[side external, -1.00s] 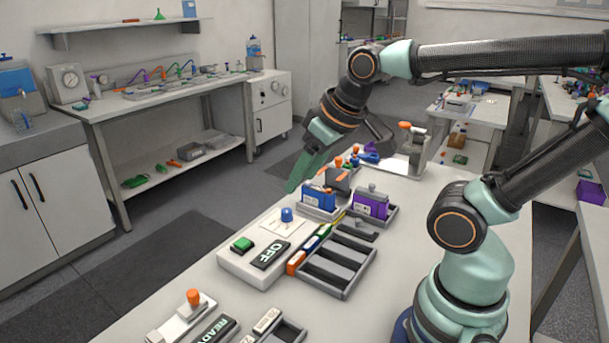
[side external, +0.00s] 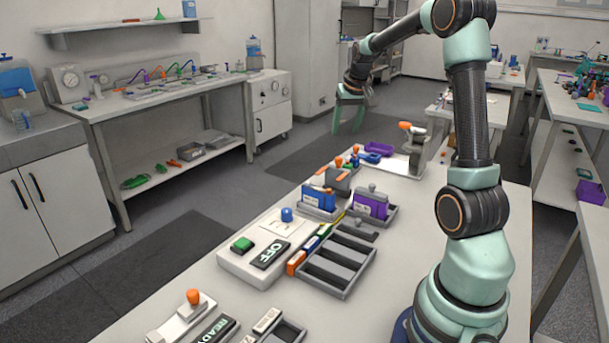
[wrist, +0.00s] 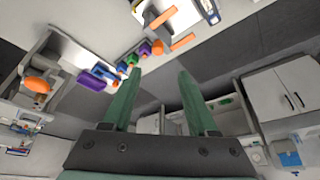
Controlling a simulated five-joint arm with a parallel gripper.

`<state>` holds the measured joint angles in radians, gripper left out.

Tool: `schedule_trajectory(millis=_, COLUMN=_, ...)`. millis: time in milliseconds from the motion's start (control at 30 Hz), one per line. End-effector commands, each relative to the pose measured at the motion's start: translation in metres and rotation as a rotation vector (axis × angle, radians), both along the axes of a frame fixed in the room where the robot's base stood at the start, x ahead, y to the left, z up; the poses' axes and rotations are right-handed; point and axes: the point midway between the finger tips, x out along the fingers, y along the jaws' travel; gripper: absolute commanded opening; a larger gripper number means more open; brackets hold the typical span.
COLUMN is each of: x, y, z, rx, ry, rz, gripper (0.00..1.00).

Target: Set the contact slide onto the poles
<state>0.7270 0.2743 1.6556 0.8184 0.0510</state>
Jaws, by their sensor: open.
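My gripper (side external: 347,122) is open and empty, raised beyond the far end of the bench with its fingers pointing down. In the wrist view its two green fingers (wrist: 158,82) are spread with nothing between them. A grey block with orange parts (side external: 338,179), possibly the contact slide, stands behind the blue cell (side external: 318,199). What looks like the same block shows at the top of the wrist view (wrist: 154,16), with orange bars. A purple cell (side external: 371,206) stands to the right of the blue one. I cannot make out the poles clearly.
A grey stand with an orange-handled part (side external: 416,152) and a purple tray (side external: 380,149) are at the far end. Nearer are an OFF panel (side external: 269,254), a slotted dark tray (side external: 338,262) and an orange-knobbed fixture (side external: 190,307). The floor beyond the bench is open.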

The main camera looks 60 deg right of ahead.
Motion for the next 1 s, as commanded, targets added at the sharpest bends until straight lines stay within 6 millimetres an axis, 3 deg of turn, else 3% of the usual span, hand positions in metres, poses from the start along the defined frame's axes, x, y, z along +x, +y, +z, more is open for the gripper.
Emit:
schedule_trajectory(millis=167, x=0.003, y=-0.006, z=-0.015, rx=0.003, ry=0.003, rz=-0.004, gripper=0.59)
schedule_trajectory(millis=633, x=0.026, y=-0.027, z=-0.092, rx=0.002, ry=0.004, rz=-0.004, gripper=0.59)
schedule_trajectory(millis=1000, x=0.032, y=-0.034, z=-0.112, rx=0.000, ry=0.002, rz=-0.004, gripper=0.59)
